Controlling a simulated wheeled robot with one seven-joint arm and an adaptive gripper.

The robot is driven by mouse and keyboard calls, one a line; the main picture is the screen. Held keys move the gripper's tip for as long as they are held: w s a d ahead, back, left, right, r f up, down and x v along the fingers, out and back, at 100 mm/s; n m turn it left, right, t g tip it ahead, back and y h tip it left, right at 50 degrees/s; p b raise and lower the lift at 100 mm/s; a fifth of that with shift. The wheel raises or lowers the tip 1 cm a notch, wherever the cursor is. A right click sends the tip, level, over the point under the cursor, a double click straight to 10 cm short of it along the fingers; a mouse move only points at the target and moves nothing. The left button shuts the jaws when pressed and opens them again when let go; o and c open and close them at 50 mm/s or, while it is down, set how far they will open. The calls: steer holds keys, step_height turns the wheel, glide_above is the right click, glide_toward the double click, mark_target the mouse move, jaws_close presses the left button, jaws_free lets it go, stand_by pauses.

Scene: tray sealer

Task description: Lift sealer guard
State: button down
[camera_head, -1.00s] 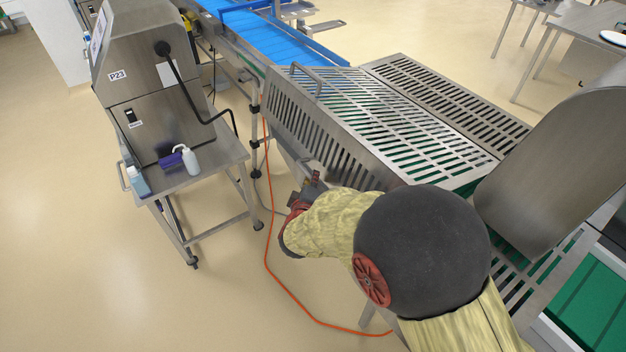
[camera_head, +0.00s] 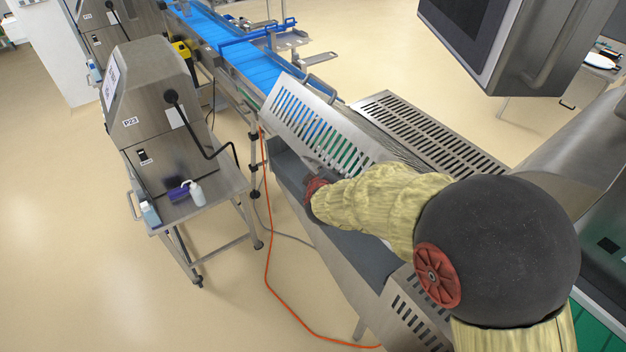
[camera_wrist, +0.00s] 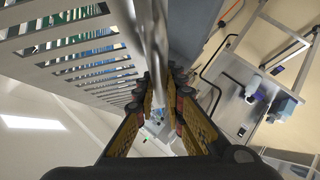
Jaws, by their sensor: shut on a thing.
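The sealer guard (camera_head: 318,128) is a slotted steel panel. In the head view it is swung up and tilted, with the grey machine bed bare below its near edge. In the wrist view its slotted face (camera_wrist: 66,38) fills the upper left. A round metal bar (camera_wrist: 150,40), apparently the guard's handle, runs down between my fingers. My gripper (camera_wrist: 158,108) is shut on this bar. In the head view my gripper (camera_head: 316,180) is at the guard's lower edge, its fingers mostly hidden by my wrist.
A second slotted cover (camera_head: 430,135) lies flat behind the guard. A steel cart with a P23 machine (camera_head: 150,100) and bottles stands to the left. An orange cable (camera_head: 268,270) lies on the floor. A screen housing (camera_head: 510,45) hangs at upper right.

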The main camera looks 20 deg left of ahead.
steer(key=w+d+r+p, duration=0.2)
steer(key=r+p, duration=0.2)
steer(key=r, duration=0.2)
steer(key=w+d+r+p, duration=0.2)
steer(key=w+r+p, duration=0.1)
steer(key=r, duration=0.4)
steer(key=shift+w+d+p, duration=0.25)
steer(key=shift+d+p, duration=0.05)
steer(key=shift+p, duration=0.5)
steer(key=c, duration=1.9)
jaws_free()
steer(key=shift+s, duration=0.1)
steer(key=shift+o, duration=0.3)
steer(key=v, duration=1.1)
steer(key=shift+s+r, duration=0.25)
steer(key=shift+r, duration=0.1)
steer(key=shift+d, duration=0.1)
